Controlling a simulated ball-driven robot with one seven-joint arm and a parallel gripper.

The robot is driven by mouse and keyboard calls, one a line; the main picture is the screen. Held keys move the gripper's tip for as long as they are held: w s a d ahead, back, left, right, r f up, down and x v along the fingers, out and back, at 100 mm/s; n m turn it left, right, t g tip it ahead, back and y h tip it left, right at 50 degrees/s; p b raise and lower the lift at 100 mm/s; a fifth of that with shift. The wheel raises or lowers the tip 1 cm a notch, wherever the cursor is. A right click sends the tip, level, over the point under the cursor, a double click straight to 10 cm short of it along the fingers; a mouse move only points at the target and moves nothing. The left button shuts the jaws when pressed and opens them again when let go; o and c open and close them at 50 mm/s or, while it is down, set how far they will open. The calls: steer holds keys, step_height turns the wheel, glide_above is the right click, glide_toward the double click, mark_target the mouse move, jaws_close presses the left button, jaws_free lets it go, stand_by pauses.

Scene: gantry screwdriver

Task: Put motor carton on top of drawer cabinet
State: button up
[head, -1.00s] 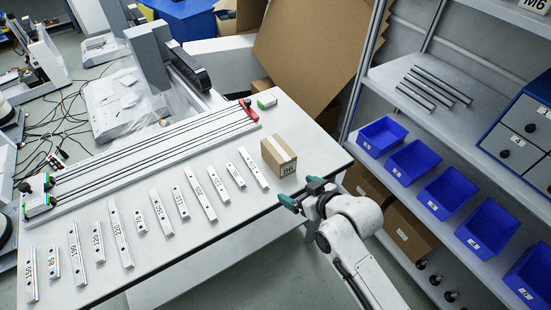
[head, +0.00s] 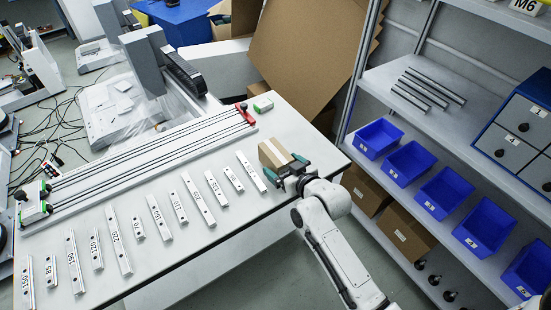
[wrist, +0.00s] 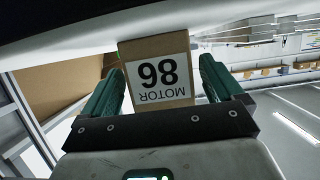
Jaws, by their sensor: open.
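The motor carton (head: 272,152) is a small brown box with pale tape, standing on the right end of the white table. My gripper (head: 286,168) is at its near side, with teal fingers open on either side of the box. In the wrist view the carton (wrist: 150,46) sits between the two fingers, its white label reading MOTOR 86 upside down. A gap shows at the right finger; contact at the left cannot be told. The drawer cabinet (head: 482,122), blue with grey drawers, stands on the shelf at the far right, cut off by the picture edge.
Several labelled rails (head: 205,200) lie in a row left of the carton. A long rail gantry (head: 150,155) lies behind them. Blue bins (head: 442,192) line the lower shelf, and metal rods (head: 428,88) lie on the shelf left of the cabinet.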

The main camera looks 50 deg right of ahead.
steer(key=shift+x, duration=1.4)
steer(key=shift+c, duration=0.2)
jaws_close()
steer(key=shift+w+r, duration=0.1)
steer(key=shift+r, duration=0.15)
